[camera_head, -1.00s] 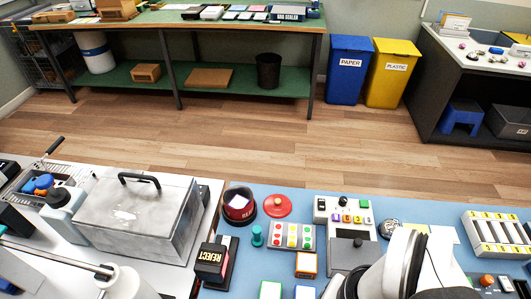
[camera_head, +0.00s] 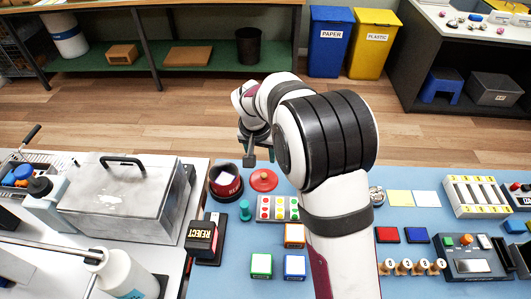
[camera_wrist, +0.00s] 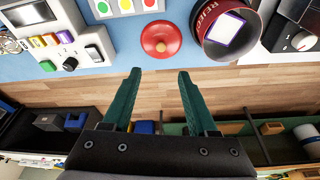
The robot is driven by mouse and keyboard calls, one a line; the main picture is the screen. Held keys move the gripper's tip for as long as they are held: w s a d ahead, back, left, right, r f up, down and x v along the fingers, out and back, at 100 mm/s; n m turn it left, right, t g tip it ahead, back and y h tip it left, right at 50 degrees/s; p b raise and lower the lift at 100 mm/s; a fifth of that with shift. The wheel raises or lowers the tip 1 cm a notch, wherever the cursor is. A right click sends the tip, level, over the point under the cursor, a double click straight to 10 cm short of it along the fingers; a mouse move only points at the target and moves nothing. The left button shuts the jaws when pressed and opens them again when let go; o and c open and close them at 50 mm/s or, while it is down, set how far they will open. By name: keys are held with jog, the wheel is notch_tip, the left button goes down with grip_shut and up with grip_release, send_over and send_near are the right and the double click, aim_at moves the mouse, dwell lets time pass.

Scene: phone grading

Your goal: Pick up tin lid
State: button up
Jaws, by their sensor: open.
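The tin lid (camera_head: 263,180) is a round red disc with a small knob. It lies flat on the blue mat at its far edge, just right of the dark red tin (camera_head: 226,186), which is open and holds something white. In the wrist view the lid (camera_wrist: 161,38) shows whole, ahead of the fingertips, with the tin (camera_wrist: 212,40) to its right. My gripper (camera_head: 259,161) is above and beyond the lid near the far bench edge, not touching it. In the wrist view my gripper (camera_wrist: 158,73) has its two green fingers apart with nothing between them.
A green peg-like object (camera_head: 244,210) and a sticker sheet (camera_head: 277,208) lie close to the lid on the near side. A REJECT stamp (camera_head: 201,240) and a metal box (camera_head: 125,200) stand to the left. The floor beyond the bench edge is clear.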

aim_at(264, 174)
jog(key=x, duration=1.2)
jog(key=shift+s+a+f, duration=0.1)
jog(key=shift+s+a, duration=0.05)
jog(key=shift+s, duration=0.15)
grip_shut()
